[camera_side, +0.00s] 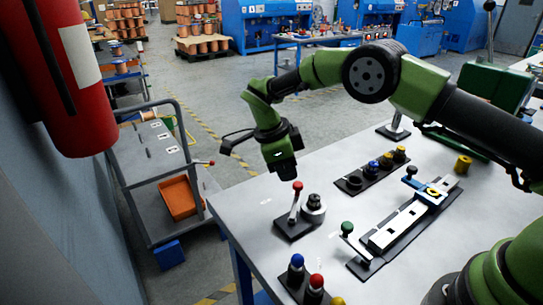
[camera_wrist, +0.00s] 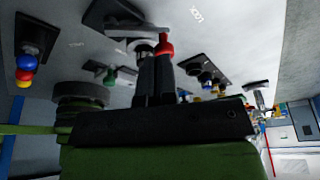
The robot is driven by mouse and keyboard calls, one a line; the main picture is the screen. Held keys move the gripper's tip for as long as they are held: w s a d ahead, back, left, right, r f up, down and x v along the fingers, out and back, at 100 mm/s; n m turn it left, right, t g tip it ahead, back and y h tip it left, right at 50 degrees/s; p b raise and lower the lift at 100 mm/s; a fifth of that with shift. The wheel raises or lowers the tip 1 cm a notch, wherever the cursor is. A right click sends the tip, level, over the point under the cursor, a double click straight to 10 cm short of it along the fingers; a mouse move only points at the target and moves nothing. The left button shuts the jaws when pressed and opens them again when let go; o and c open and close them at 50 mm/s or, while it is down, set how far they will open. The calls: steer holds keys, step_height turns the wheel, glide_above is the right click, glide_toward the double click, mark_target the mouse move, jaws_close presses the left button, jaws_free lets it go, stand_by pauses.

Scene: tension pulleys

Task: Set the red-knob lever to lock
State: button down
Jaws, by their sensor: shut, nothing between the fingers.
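The red-knob lever (camera_side: 295,205) stands on a dark base plate near the table's far-left edge, beside a round metal part (camera_side: 314,206). It is close to upright, with its red knob (camera_side: 298,186) on top. My gripper (camera_side: 288,172) points down just above and slightly left of the knob in the side view. In the wrist view, the red knob (camera_wrist: 165,46) shows right by the tips of my shut fingers (camera_wrist: 154,62). Nothing is held between the fingers. I cannot tell whether they touch the knob.
A green-knob lever (camera_side: 347,229) stands by a long rail with a blue clamp (camera_side: 428,196). Several colored knobs sit on a dark plate (camera_side: 370,175) behind. Blue and red knobs (camera_side: 316,281) stand at the front edge. Bare tabletop (camera_side: 262,188) lies left of the lever.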

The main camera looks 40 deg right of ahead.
steer(key=v, duration=0.7)
steer(key=shift+r, duration=0.35)
steer(key=shift+a, duration=0.15)
steer(key=s+d+r+n+t+y, duration=0.1)
steer(key=s+d+r+n+t, duration=0.1)
steer(key=s+r+n, duration=0.45)
steer(key=s+d+r+n+t+y, duration=0.15)
steer(key=r+n, duration=0.25)
steer(key=r, duration=0.6)
steer(key=s+d+n+t+y, duration=0.2)
steer(key=s+n+t, duration=0.3)
steer(key=s, duration=1.3)
steer(key=f+n, duration=0.1)
steer(key=n, duration=0.3)
steer(key=shift+s+n, duration=0.25)
steer(key=shift+n, duration=0.1)
